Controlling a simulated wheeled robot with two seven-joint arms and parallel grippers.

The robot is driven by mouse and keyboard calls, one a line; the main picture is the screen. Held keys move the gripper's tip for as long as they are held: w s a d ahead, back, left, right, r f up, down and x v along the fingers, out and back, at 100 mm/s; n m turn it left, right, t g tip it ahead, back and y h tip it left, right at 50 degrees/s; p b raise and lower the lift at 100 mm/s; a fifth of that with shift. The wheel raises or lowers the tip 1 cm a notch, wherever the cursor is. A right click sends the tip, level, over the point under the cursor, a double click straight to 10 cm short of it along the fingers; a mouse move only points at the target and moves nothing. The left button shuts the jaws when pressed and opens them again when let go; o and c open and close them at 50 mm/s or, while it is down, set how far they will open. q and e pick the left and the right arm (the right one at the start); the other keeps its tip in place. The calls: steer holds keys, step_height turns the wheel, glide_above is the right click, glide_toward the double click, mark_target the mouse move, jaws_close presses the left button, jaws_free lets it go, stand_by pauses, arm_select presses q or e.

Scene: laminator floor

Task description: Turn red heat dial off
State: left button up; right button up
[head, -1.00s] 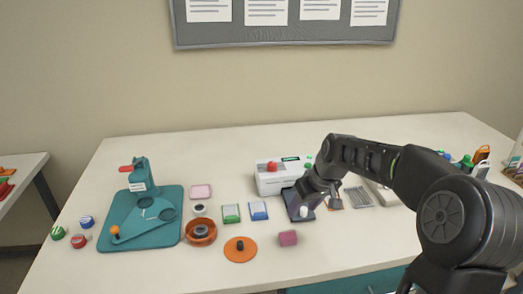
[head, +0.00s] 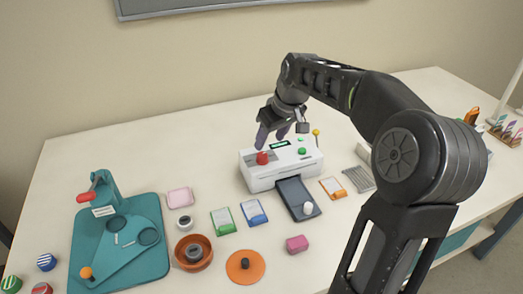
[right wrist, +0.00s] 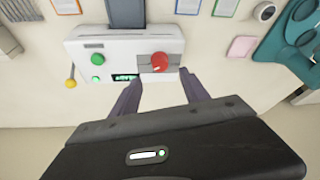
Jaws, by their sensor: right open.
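The red heat dial (head: 262,158) is on the top left of the white laminator (head: 285,173). In the right wrist view the red dial (right wrist: 159,61) has a pale pointer mark and sits on a grey panel of the laminator (right wrist: 100,50). A small green-lit display (right wrist: 125,77) is beside it, and a green knob (right wrist: 97,59) is on the same face. My right gripper (head: 270,140) is open just above and behind the dial. In the right wrist view its fingers (right wrist: 165,82) are apart, with the dial ahead of the gap and not between them. My left gripper is out of view.
A dark tray (head: 298,198) with a white knob lies in front of the laminator. A yellow-topped stick (head: 316,134) is behind right.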

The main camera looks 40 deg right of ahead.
mark_target(263, 155)
steer(key=p+x, duration=0.1)
steer(key=x, duration=0.7)
jaws_close()
stand_by(0.6)
